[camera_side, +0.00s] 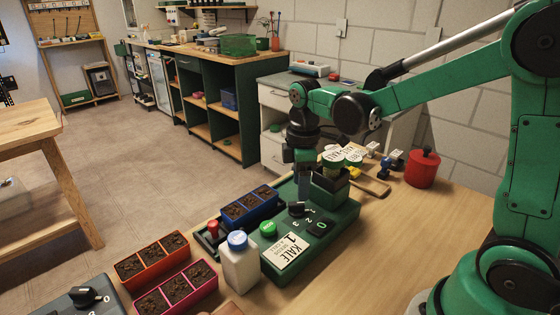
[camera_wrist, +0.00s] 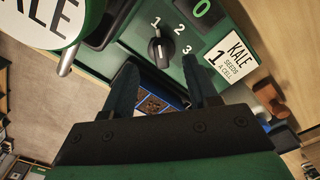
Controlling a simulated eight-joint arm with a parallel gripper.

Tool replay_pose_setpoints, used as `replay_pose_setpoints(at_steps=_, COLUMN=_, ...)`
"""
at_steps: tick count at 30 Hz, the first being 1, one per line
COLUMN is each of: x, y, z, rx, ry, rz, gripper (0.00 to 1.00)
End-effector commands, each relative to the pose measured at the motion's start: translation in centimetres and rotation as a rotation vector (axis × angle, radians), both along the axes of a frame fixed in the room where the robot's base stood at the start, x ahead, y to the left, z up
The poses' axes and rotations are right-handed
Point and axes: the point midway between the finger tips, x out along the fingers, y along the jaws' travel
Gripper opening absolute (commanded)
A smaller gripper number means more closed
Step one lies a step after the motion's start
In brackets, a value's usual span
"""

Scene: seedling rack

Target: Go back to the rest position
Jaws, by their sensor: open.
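My gripper (camera_side: 304,186) is over the back of the green seeding machine (camera_side: 345,226), beside its dark hopper (camera_side: 328,187). In the wrist view my gripper (camera_wrist: 160,82) is open, its two dark fingers apart with nothing held between them. The blue seedling tray (camera_wrist: 153,105), with brown soil in its cells, shows below between the fingers. A dark dial (camera_wrist: 160,50) marked 1, 2, 3 shows beyond the fingertips. In the side view the blue tray (camera_side: 249,218) sits at the machine's left side. The gap between fingers and machine is hard to judge.
An orange tray (camera_side: 153,271) and a pink tray (camera_side: 177,300) lie at the front left. A white bottle (camera_side: 239,268) with a blue cap stands before the machine. A red canister (camera_side: 423,169) stands back right. The bench (camera_side: 400,233) is clear right of the machine.

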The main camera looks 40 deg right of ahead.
Motion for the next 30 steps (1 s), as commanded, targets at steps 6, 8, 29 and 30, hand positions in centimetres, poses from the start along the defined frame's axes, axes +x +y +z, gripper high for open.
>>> replay_pose_setpoints(at_steps=6, x=-0.1, y=0.0, z=1.4, rx=0.0, ry=0.0, rz=0.0, gripper=0.53)
replay_pose_setpoints(at_steps=8, x=-0.1, y=0.0, z=1.4, rx=0.0, ry=0.0, rz=0.0, gripper=0.53)
replay_pose_setpoints(at_steps=29, x=-4.3, y=2.5, z=4.7, rx=0.099, ry=-0.395, rz=-0.557, gripper=0.53)
replay_pose_setpoints(at_steps=30, x=-4.8, y=2.7, z=4.7, rx=0.124, ry=-0.431, rz=-0.613, gripper=0.53)
